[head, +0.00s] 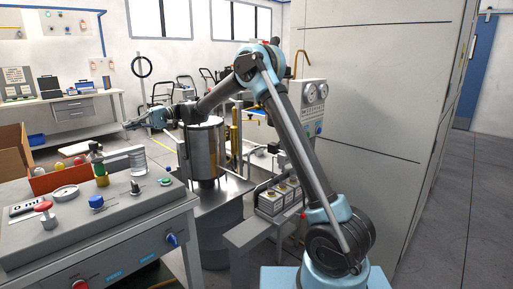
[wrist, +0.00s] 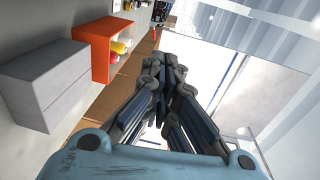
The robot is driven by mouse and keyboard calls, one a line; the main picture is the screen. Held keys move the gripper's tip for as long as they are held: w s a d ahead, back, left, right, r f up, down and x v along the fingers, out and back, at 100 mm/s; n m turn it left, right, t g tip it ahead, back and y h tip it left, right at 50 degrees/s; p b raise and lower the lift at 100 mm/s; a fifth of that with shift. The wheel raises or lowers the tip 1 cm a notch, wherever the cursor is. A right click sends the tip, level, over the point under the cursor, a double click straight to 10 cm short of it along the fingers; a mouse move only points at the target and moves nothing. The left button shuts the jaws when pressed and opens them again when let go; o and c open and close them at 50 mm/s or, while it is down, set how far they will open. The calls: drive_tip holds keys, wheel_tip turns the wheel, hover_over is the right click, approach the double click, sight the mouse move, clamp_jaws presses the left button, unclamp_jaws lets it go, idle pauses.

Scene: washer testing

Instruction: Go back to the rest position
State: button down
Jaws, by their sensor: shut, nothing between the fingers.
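My gripper (head: 130,124) is held out to the left in the head view, level with the upper part of the steel cylinder and left of it. It is in the air beyond the far edge of the grey control panel. In the wrist view my gripper (wrist: 165,66) has its dark fingers together, with nothing between them. My arm rises from its base at the lower right, bends at a high elbow and slopes down to the left.
The steel cylinder (head: 203,155) stands close to my forearm. A large beige cabinet (head: 385,110) stands right of my arm. Floor at far right is clear.

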drive_tip(key=s+d+f+m+t+h, duration=0.1)
drive_tip(key=d+m+t+h, duration=0.3)
drive_tip(key=d, duration=1.5)
drive_tip(key=s+d+f+m+t+y, duration=0.15)
drive_tip(key=d+t, duration=0.45)
drive_tip(key=d, duration=1.4)
drive_tip(key=s+d+f+m+t+h, duration=0.1)
drive_tip(key=s+d+f+h, duration=0.2)
drive_tip(key=s+d+f, duration=0.3)
drive_tip(key=s+d+f+m+t+h, duration=0.1)
drive_tip(key=s+d+f+h, duration=0.2)
drive_tip(key=s+d+f, duration=0.4)
drive_tip(key=s+d+f+m+t+h, duration=0.1)
drive_tip(key=s+d+f, duration=0.6)
drive_tip(key=d, duration=1.3)
drive_tip(key=shift+f+t+h, duration=0.15)
drive_tip(key=shift+t+h, duration=0.45)
drive_tip(key=shift+h, duration=0.45)
drive_tip(key=shift+m, duration=0.25)
